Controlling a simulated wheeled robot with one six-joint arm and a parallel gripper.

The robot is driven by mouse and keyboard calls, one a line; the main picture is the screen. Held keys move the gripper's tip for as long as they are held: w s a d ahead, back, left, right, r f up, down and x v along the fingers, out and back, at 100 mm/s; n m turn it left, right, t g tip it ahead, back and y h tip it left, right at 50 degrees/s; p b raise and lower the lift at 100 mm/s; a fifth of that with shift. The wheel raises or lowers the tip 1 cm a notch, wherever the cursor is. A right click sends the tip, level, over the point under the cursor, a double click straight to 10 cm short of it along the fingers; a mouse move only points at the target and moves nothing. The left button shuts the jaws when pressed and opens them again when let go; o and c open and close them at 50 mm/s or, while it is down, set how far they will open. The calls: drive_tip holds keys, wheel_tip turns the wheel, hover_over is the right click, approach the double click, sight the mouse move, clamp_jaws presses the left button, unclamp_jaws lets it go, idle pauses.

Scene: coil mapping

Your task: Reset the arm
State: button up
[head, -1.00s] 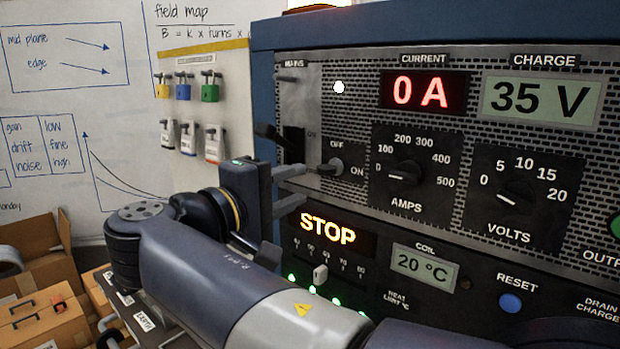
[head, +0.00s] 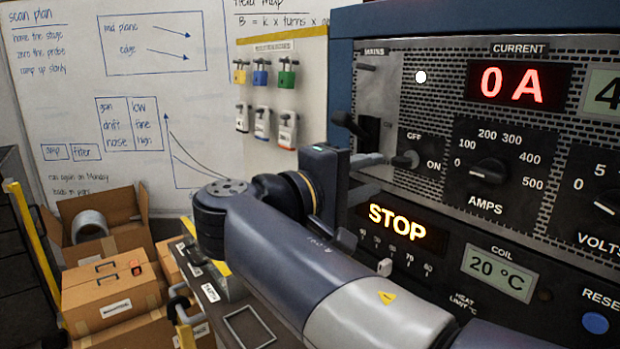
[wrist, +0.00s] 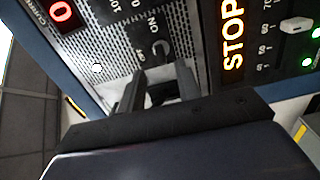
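My arm reaches across the picture in the head view. My gripper (head: 367,176) is open and empty, its two grey fingers apart in front of the panel's left part, beside the OFF/ON toggle (head: 405,160). In the wrist view the fingers of my gripper (wrist: 158,84) point at the panel, and the dark toggle (wrist: 160,48) lies just beyond them; I cannot tell whether they touch. The black mains lever (head: 349,124) is above the fingers. The red current display (head: 518,85) reads 0 A, and the lit STOP sign (head: 396,222) is below.
The blue-framed cabinet (head: 341,75) fills the right. A whiteboard (head: 60,120) and a board of coloured padlocks (head: 261,78) stand behind. Cardboard boxes (head: 105,300) and a cart with yellow rails (head: 28,230) are at lower left. The reset button (head: 595,323) is at lower right.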

sight(400, 164)
drive_tip(key=x, duration=0.8)
drive_tip(key=v, duration=1.1)
drive_tip(key=x, duration=1.1)
drive_tip(key=shift+d+r, duration=0.15)
drive_tip(key=shift+r+n+p, duration=0.25)
drive_tip(key=shift+n+p, duration=0.65)
drive_tip(key=shift+p, duration=0.25)
drive_tip(key=n+p, duration=0.7)
drive_tip(key=shift+w+a+r, duration=0.1)
drive_tip(key=shift+a+r, duration=0.1)
drive_tip(key=shift+a, duration=0.05)
drive_tip(key=n+p, duration=0.5)
drive_tip(key=shift+w+r, duration=0.1)
drive_tip(key=n+p, duration=0.1)
drive_tip(key=n, duration=0.1)
drive_tip(key=n+p, duration=0.2)
drive_tip(key=shift+w+a+f, duration=0.15)
drive_tip(key=shift+f, duration=0.05)
